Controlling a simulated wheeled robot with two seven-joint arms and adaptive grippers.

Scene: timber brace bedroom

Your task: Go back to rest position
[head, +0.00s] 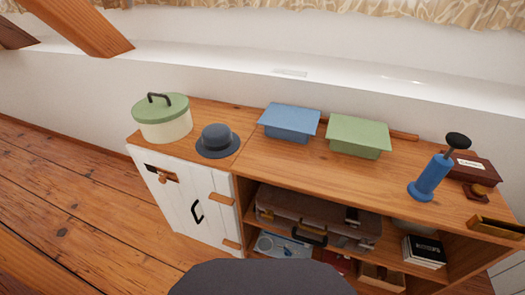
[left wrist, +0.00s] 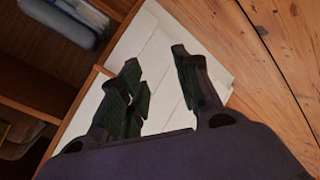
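My left gripper (left wrist: 160,78) shows in the left wrist view with its dark fingers spread apart. It is open and nothing is between the fingers. Behind it are the white door of the low wooden cabinet (head: 250,168) and the plank floor. In the head view neither gripper shows; a dark rounded part of mine covers the bottom middle. My right gripper is in no view.
On the cabinet top stand a cream pot with a green lid (head: 163,118), a dark hat (head: 217,140), a blue box (head: 289,122), a green box (head: 358,136) and a blue pump-like object (head: 430,178). A suitcase (head: 315,218) lies on the shelf. Floor (head: 60,190) at left is clear.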

